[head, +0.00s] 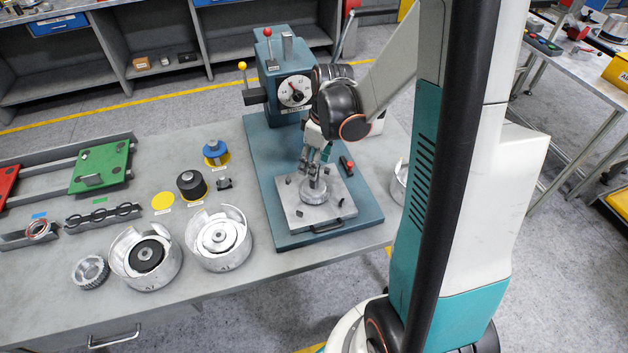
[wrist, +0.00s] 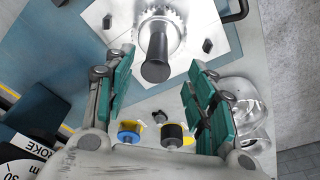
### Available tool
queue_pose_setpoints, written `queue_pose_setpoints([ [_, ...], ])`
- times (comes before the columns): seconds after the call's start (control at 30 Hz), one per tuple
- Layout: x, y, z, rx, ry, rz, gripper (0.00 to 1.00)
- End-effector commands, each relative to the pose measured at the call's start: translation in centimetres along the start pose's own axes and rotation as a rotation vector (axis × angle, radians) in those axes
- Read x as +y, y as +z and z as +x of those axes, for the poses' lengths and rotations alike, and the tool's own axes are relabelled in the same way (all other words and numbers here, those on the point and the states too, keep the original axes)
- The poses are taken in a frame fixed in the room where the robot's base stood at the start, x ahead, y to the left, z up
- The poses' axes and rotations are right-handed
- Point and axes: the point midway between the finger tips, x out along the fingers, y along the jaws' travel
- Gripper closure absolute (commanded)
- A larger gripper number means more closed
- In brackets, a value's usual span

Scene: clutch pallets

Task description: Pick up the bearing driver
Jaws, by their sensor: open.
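A dark grey cylinder with a rounded end, which looks like the bearing driver (wrist: 157,48), stands upright on a toothed metal gear (wrist: 178,24). In the head view the gear (head: 314,193) sits on the light plate of the press, and the cylinder is partly hidden by my fingers. My gripper (head: 316,165) is over the gear, pointing down. In the wrist view my gripper (wrist: 160,68) is open, with one teal-padded finger on each side of the cylinder and clear gaps between. Its fingers do not touch the cylinder.
The press (head: 290,80) with its dial and levers stands just behind my gripper. A red-and-black piece (head: 346,163) lies beside the plate. Left on the bench are an empty yellow disc (head: 162,202), a black cylinder (head: 191,185), a blue part (head: 214,149) and silver housings (head: 219,240).

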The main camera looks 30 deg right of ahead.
Motion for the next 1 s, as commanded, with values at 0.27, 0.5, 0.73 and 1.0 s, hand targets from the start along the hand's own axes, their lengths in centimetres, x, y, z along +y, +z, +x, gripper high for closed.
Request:
queue_pose_setpoints([
  [0.27,0.6,0.2,3.7,0.0,0.0,0.0,0.49],
  [0.5,0.5,0.2,5.0,0.0,0.0,0.0,0.49],
  [0.73,0.5,0.2,5.0,0.0,0.0,0.0,0.63],
  [1.0,0.5,0.2,5.0,0.0,0.0,0.0,1.0],
])
